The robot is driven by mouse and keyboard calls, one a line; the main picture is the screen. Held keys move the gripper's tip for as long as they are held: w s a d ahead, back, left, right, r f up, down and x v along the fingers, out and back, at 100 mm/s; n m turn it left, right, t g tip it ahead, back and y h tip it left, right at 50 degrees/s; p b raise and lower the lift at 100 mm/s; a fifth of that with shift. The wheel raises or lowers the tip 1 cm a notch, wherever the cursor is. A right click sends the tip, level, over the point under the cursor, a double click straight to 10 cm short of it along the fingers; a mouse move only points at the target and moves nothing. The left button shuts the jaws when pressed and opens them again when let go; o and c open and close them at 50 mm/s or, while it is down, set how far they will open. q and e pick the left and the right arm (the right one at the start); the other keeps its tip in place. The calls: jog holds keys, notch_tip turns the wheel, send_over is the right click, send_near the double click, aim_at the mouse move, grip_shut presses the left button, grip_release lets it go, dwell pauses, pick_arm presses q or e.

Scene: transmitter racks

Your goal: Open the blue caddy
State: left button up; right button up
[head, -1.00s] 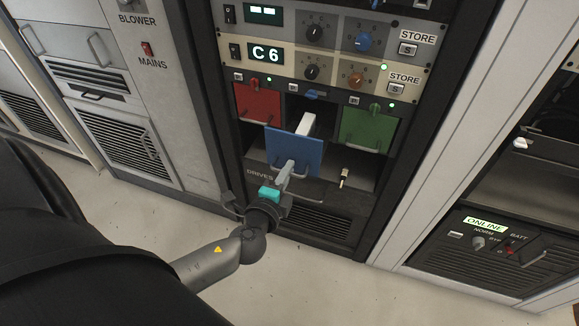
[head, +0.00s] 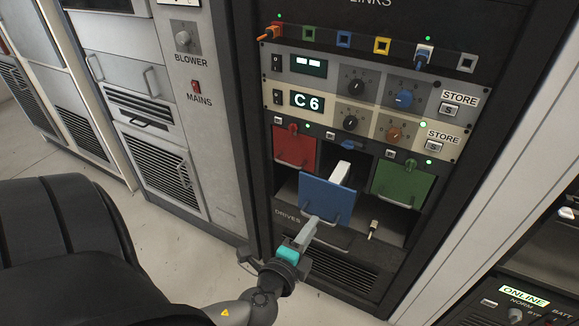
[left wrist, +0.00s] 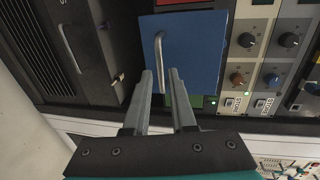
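The blue caddy (head: 328,193) stands out of the middle slot of the drives bay, with its white body (head: 345,170) showing behind the blue front. Its metal handle (left wrist: 159,55) is on the front's lower part. My left gripper (head: 312,222) is at the lower left of the blue front. In the left wrist view, its two fingers (left wrist: 158,78) are apart, with the handle's near end around the gap between the tips. I cannot tell whether they touch it. My right gripper is not in view.
A red caddy (head: 294,147) and a green caddy (head: 403,182) sit at either side, each with a handle. A small toggle or key (head: 373,229) stands on the ledge below the green one. Control panels (head: 370,105) are above. Pale floor lies in front.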

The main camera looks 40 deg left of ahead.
pick_arm(q)
jog(key=v, duration=1.1)
